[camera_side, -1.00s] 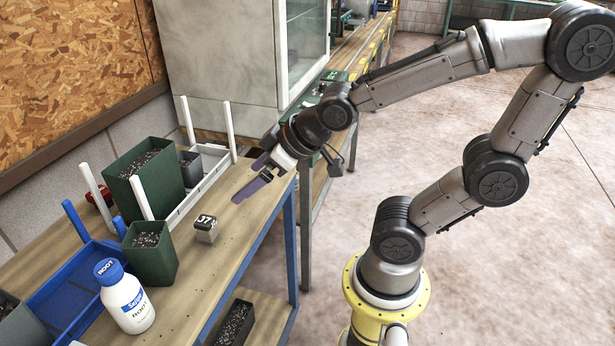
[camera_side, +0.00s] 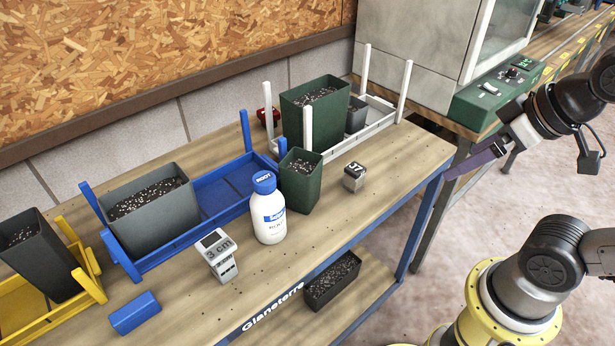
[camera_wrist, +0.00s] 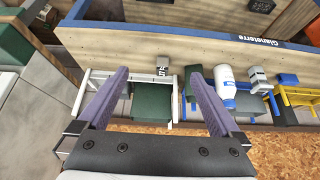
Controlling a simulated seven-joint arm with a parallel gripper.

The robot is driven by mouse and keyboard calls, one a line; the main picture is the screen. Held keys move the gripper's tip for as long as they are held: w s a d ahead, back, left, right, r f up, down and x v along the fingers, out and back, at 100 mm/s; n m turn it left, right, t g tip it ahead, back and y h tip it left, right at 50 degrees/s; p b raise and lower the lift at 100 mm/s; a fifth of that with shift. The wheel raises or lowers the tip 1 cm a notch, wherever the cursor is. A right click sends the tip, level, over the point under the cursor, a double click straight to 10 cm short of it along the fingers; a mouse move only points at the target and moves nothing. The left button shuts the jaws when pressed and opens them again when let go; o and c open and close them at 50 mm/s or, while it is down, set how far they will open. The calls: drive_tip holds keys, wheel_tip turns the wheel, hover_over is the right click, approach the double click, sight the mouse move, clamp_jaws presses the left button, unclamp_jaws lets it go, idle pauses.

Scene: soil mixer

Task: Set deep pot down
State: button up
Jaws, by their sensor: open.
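Several pots show, and I cannot tell for sure which is the deep pot. A large green pot (camera_side: 317,112) stands upright in the white tray (camera_side: 345,147), filled with dark speckled soil. A smaller green pot (camera_side: 300,185) stands on the bench beside the white bottle. A grey pot (camera_side: 150,213) stands in the blue tray (camera_side: 222,195), and a tall dark pot (camera_side: 42,265) leans in the yellow tray (camera_side: 20,320). My gripper (camera_side: 473,162) is open and empty by the bench's right end, apart from every pot. Its purple fingers (camera_wrist: 158,75) are spread in the wrist view.
A white bottle (camera_side: 268,212), a "3 cm" block (camera_side: 217,257), a "J7" block (camera_side: 354,177) and a blue block (camera_side: 135,313) stand on the bench. A soil-filled box (camera_side: 332,280) sits on the lower shelf. The bench's right end is clear.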

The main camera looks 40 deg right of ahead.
sight(317, 171)
drive_tip(key=w+a+r+n+t+y, duration=0.1)
drive_tip(key=w+a+r+n+t, duration=0.15)
drive_tip(key=w+t, duration=0.95)
drive_tip(key=w+a+f+n+g+y, duration=0.2)
drive_tip(key=w+a+f+g+y, duration=0.3)
drive_tip(key=a+f, duration=0.45)
drive_tip(key=shift+g+h, duration=0.4)
drive_tip(key=w+f, duration=0.1)
drive_tip(key=w, duration=0.1)
drive_tip(key=w+f, duration=0.2)
drive_tip(key=w+a+f, duration=0.1)
drive_tip(key=w, duration=0.1)
drive_tip(key=shift+w+f, duration=0.25)
drive_tip(key=shift+w, duration=0.15)
drive_tip(key=shift+x, duration=2.65)
drive_tip(key=shift+d+f, duration=0.15)
drive_tip(key=shift+c, duration=0.3)
drive_tip(key=c, duration=1.3)
